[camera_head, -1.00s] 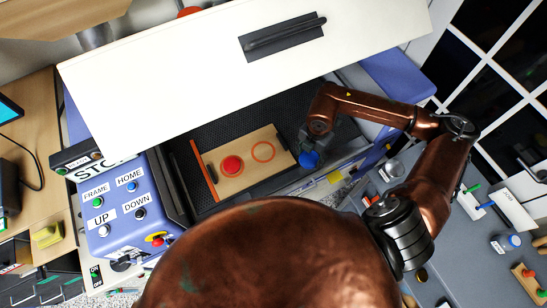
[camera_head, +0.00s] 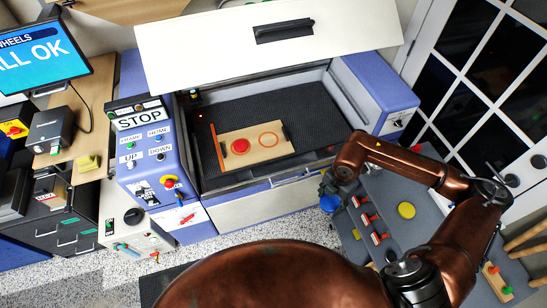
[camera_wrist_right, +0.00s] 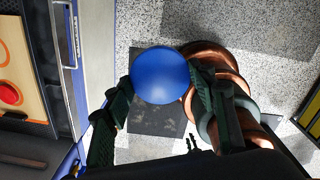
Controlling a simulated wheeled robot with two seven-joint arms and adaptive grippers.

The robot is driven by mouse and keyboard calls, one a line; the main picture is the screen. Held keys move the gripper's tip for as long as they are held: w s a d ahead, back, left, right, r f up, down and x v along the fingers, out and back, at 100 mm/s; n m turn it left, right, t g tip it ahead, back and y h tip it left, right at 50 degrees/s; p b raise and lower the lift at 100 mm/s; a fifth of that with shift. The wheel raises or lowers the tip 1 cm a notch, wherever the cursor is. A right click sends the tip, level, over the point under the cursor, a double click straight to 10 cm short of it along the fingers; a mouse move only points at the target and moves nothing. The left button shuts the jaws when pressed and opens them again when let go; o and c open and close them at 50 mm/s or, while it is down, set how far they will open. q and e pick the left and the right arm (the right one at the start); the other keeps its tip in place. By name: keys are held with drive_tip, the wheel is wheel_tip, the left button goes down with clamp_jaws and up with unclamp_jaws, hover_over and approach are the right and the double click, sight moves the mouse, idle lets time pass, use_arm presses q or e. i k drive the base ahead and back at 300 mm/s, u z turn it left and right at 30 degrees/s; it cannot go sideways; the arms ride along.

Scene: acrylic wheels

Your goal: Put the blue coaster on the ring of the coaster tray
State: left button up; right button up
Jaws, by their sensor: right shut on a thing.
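The blue coaster (camera_head: 329,203) is a round disc held in my right gripper (camera_head: 327,190). In the right wrist view the blue coaster (camera_wrist_right: 161,75) sits between the two dark fingers, facing the camera, with floor behind it. The wooden coaster tray (camera_head: 256,155) lies on the dark bed inside the open machine, left of and beyond my right gripper. It carries a red disc (camera_head: 241,146) and, right of that, an empty orange ring (camera_head: 268,140). The tray's edge also shows at the left of the right wrist view (camera_wrist_right: 22,65). My left gripper is not in view.
The machine's white lid (camera_head: 220,55) stands raised above the bed. Its front wall (camera_head: 265,204) lies between my right gripper and the tray. A grey table (camera_head: 385,215) with red-handled items and a yellow disc stands at the right. The control panel (camera_head: 150,150) is at the left.

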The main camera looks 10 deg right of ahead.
sight(268, 139)
drive_tip(key=k, duration=0.2)
drive_tip(key=z, duration=1.35)
drive_tip(key=i, duration=0.75)
drive_tip(key=u, duration=2.1)
drive_tip(key=i, duration=1)
